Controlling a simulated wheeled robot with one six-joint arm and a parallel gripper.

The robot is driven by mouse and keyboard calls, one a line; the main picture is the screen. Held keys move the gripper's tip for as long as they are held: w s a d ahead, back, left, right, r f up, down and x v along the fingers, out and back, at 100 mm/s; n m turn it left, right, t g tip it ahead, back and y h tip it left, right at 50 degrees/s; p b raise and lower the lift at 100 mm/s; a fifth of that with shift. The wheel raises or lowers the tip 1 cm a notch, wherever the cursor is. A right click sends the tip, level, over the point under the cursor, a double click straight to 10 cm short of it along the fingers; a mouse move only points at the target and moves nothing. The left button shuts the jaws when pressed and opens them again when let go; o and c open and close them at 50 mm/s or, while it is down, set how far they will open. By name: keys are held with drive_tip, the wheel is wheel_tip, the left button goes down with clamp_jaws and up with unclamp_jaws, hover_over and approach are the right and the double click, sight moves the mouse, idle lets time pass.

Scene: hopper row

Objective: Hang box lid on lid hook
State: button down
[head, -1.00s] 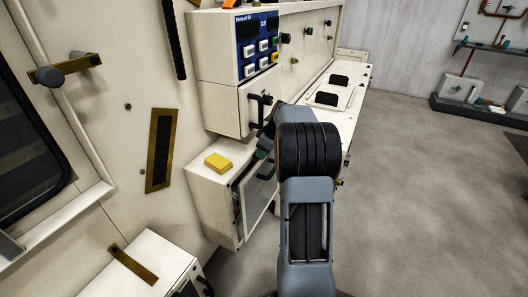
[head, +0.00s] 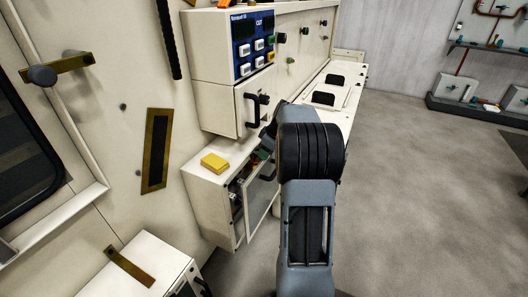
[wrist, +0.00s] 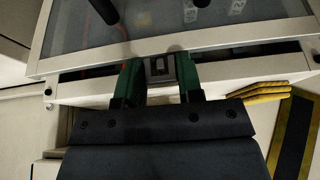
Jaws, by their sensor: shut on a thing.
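The box lid (head: 262,194) is a pale-framed grey panel with a dark handle. It stands tilted out from the front of the low cream box (head: 208,207), with a gap between them. In the wrist view the lid (wrist: 228,38) fills the top. My gripper (wrist: 160,72) has green fingers shut on a small grey metal piece at the lid's near edge. In the head view my arm hides the gripper's grip. I cannot tell for sure which fitting is the lid hook; a grey peg on a brass plate (head: 43,75) juts from the wall at upper left.
A yellow block (head: 215,163) lies on the box top. A cream cabinet with a blue control panel (head: 253,46) and a black-handled door (head: 250,104) stands above. A brass-framed slot (head: 157,150) is on the left wall. Open grey floor (head: 420,200) lies right.

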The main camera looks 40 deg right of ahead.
drive_tip(key=shift+s+d, duration=0.25)
drive_tip(key=shift+s, duration=0.2)
idle(0.3)
drive_tip(key=shift+s+d+b, duration=0.25)
drive_tip(key=shift+s, duration=0.2)
drive_tip(key=shift+s+d+b, duration=0.2)
drive_tip(key=shift+s, duration=0.25)
idle(1.3)
